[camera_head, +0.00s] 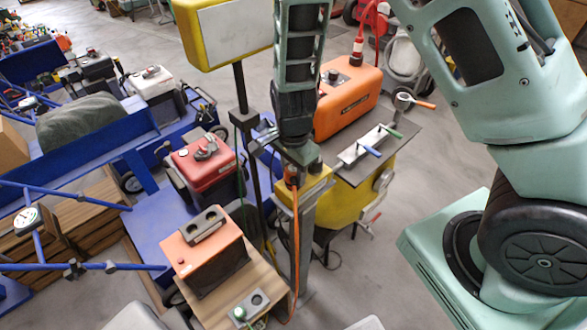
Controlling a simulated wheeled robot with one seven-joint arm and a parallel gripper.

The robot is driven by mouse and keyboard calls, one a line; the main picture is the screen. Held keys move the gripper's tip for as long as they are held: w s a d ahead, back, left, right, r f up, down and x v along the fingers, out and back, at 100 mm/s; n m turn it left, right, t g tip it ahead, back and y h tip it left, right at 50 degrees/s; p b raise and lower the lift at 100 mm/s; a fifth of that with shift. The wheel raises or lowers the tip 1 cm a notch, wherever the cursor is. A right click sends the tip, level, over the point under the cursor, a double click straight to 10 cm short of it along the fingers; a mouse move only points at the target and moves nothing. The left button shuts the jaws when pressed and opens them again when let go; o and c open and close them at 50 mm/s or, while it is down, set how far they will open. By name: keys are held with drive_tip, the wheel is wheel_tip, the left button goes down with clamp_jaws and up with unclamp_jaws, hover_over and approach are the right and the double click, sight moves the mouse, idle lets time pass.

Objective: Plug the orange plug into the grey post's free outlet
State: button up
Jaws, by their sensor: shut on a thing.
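My gripper (297,160) points down near the middle of the head view, shut on the orange plug (292,179). The plug is small and partly hidden by the jaws. Its orange cable (297,245) hangs down and bends left near the bottom. A grey upright post (308,235) stands just behind and right of the cable; its top is close to the plug. A grey two-socket block (251,305) sits low in the view, left of the cable. A green plug (239,313) is in its left socket; the right socket (257,299) looks empty. I cannot tell whether this block belongs to the post.
An orange box-shaped machine (212,262) with a dark two-hole block (204,224) stands left of the cable. A yellow cabinet (350,205), grey tabletop (395,155) and orange case (347,98) are close behind. A thin black pole (241,88) carries a yellow box (222,35).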

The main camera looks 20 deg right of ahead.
drive_tip(key=shift+f+b, duration=0.65)
drive_tip(key=shift+f, duration=0.3)
drive_tip(key=o, duration=1.1)
wheel_tip(320, 180, up, 18)
drive_tip(key=f, duration=0.1)
drive_tip(key=s+a+n+b, duration=0.2)
drive_tip(key=s+n, duration=0.4)
drive_tip(key=n, duration=0.1)
drive_tip(key=s+a+f+n+b, duration=0.1)
drive_tip(key=s+a+n+b, duration=0.1)
drive_tip(key=s+n, duration=0.5)
drive_tip(key=s+a+f+n+b, duration=0.1)
drive_tip(key=s+a+n+b, duration=0.1)
drive_tip(key=s+n, duration=0.5)
drive_tip(key=shift+a+f+n+y, duration=0.2)
drive_tip(key=shift+f+n+y, duration=0.1)
drive_tip(key=shift+n, duration=0.3)
